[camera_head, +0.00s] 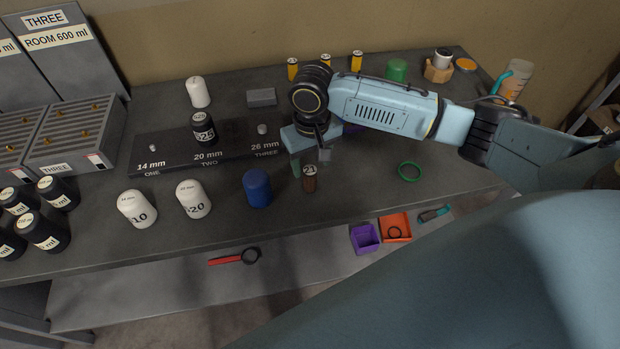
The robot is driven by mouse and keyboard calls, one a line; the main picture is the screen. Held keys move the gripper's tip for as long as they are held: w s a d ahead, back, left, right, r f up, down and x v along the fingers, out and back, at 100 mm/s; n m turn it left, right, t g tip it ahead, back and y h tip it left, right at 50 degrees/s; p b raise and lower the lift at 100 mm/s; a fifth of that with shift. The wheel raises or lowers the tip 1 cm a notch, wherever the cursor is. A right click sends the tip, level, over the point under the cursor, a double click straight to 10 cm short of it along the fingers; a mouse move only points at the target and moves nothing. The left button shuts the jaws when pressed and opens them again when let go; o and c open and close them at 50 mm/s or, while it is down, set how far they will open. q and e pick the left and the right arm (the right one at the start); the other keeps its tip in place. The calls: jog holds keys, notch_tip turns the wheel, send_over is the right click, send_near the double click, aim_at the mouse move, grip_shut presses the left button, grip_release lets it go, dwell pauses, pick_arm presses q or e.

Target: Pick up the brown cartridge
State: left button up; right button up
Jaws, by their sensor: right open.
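The brown cartridge (309,184) stands upright on the dark bench, right of the centre. It has a pale top marked 21. My right gripper (311,158) points down just above and behind it, open. One grey finger shows clearly; the gripper's body hides much of the rest. I cannot tell whether a finger touches the cartridge. A small green cartridge (296,169) stands close to the left of the brown one. My left gripper is not in view.
A blue cylinder (257,188) stands to the left, with white cylinders (194,199) beyond it. A long dark block (172,152) marked with sizes lies behind. A green ring (409,172) lies at right.

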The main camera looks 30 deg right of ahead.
aim_at(310, 170)
notch_tip(310, 170, down, 6)
jog(key=shift+w+a+r, duration=0.1)
jog(key=shift+w, duration=0.05)
dwell(0.3)
jog(key=c, duration=1.1)
